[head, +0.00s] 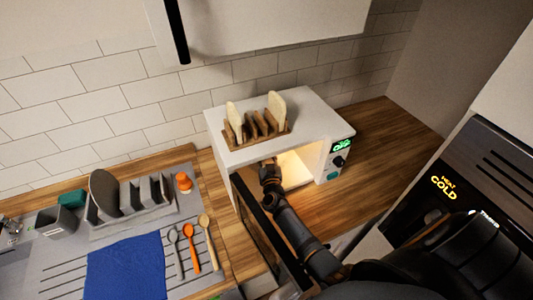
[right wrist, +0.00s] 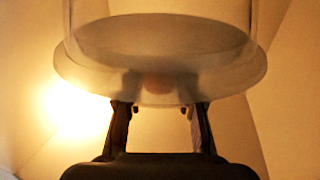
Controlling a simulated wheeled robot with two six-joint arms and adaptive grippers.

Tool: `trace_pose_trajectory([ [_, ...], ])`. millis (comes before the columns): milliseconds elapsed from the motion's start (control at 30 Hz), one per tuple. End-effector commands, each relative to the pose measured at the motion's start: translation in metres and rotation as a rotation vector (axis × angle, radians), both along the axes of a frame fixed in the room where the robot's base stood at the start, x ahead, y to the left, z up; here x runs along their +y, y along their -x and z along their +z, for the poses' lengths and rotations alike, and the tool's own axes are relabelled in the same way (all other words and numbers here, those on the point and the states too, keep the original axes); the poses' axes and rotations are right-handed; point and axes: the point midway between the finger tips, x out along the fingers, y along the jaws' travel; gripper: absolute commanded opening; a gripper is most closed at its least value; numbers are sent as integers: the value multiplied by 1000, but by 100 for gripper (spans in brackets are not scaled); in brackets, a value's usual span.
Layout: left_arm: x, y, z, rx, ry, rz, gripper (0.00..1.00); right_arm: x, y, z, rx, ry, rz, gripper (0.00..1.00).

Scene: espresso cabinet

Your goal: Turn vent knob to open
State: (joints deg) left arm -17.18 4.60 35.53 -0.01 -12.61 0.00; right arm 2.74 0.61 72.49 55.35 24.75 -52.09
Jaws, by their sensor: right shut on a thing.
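My right arm reaches from the lower right into the open, lit white microwave (head: 235,135). Its gripper (head: 268,165) is at the opening in the head view. In the right wrist view my right gripper (right wrist: 160,112) has its fingertips, set apart, against the near rim of a clear, round, lid-like piece (right wrist: 75,75) with a grey disc (right wrist: 160,35) in it. A small brownish spot (right wrist: 158,83), possibly a knob, shows blurred between the fingertips. I cannot tell whether it is the vent knob or which way it is turned. My left gripper is not in view.
The microwave door (head: 262,232) stands open beside my arm. A wooden rack (head: 258,130) sits on top. A control panel (head: 338,160) is at right. A dish rack (head: 130,200), blue cloth (head: 125,268) and spoons (head: 190,250) lie left. Bare counter (head: 395,140) is right.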

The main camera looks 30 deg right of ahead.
Motion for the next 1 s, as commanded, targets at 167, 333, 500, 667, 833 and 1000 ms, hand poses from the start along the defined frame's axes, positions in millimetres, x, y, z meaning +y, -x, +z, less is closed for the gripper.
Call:
trace_pose_trajectory([
  [167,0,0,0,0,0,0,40,1,1,-2,5,-2,2,0],
  [333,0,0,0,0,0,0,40,1,1,-2,5,-2,2,0],
  [500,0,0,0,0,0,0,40,1,1,-3,5,-2,2,0],
  [667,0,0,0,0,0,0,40,1,1,-3,5,-2,2,0],
  [833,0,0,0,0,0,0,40,1,1,-3,6,-2,2,0],
  [1000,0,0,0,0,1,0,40,1,1,-3,6,-2,2,36],
])
